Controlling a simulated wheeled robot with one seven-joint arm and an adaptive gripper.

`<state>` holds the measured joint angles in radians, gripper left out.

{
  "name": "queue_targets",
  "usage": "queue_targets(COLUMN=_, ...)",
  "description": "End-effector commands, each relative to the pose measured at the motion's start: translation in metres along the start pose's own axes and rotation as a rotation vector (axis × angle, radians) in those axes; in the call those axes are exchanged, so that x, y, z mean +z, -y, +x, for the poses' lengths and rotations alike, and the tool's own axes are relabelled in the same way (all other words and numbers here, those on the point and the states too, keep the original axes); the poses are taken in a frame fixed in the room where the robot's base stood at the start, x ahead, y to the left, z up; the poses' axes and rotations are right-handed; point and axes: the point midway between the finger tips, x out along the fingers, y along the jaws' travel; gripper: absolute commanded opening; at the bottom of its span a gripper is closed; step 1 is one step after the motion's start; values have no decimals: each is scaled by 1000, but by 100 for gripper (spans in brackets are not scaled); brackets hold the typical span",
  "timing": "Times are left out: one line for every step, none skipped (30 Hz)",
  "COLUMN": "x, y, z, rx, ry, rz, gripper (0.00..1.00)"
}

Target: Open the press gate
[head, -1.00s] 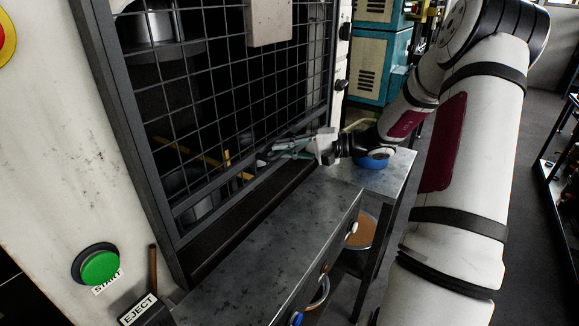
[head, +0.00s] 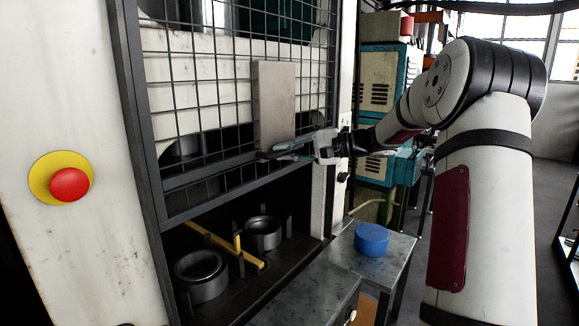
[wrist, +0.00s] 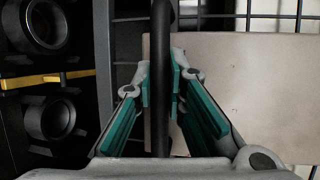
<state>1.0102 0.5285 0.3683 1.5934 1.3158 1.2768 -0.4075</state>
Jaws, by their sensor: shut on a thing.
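The press gate (head: 222,111) is a dark wire-mesh panel in a dark frame. Its bottom edge stands raised, with an open gap below it into the press. My gripper (head: 276,153) is at the gate's lower part, in front of the mesh. In the wrist view, a round black handle bar (wrist: 160,45) runs between my gripper's (wrist: 160,85) green-padded fingers, which are shut on it. A pale plate (head: 274,100) on the gate is just above my gripper; it also shows in the wrist view (wrist: 245,90).
Two dark metal rings (head: 201,275) (head: 263,232) and a yellow bar (head: 222,245) lie inside the press. A blue round object (head: 371,239) rests on the metal side table (head: 395,262). A red stop button (head: 69,185) is at the left. Teal cabinets (head: 378,90) stand behind.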

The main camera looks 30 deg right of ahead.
Motion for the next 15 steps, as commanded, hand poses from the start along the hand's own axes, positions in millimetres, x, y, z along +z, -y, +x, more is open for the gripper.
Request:
queue_targets(x=1, y=5, z=-2, rx=0, ry=-1, rz=-2, gripper=0)
queue_targets(x=1, y=6, z=-2, rx=0, ry=-1, rz=-2, gripper=0)
queue_targets(x=0, y=8, z=-2, rx=0, ry=-1, rz=-3, gripper=0)
queue_targets(x=0, y=8, z=-2, rx=0, ry=-1, rz=-3, gripper=0)
queue_targets(x=0, y=9, z=-3, rx=0, ry=-2, rz=-3, gripper=0)
queue_targets(x=0, y=10, z=-2, rx=0, ry=-2, rz=-3, gripper=0)
queue_targets(x=0, y=10, z=-2, rx=0, ry=-2, rz=-3, gripper=0)
queue_targets(x=0, y=10, z=-2, rx=0, ry=-2, rz=-3, gripper=0)
queue_targets(x=0, y=10, z=-2, rx=0, ry=-2, rz=-2, gripper=0)
queue_targets(x=0, y=10, z=-2, rx=0, ry=-2, rz=-2, gripper=0)
queue_targets(x=0, y=10, z=-2, rx=0, ry=-2, rz=-2, gripper=0)
queue_targets(x=0, y=9, z=-2, rx=0, ry=-2, rz=-2, gripper=0)
queue_targets(x=0, y=9, z=-2, rx=0, ry=-2, rz=-2, gripper=0)
queue_targets(x=0, y=9, z=-2, rx=0, ry=-2, rz=-2, gripper=0)
queue_targets(x=0, y=9, z=-2, rx=0, ry=-2, rz=-2, gripper=0)
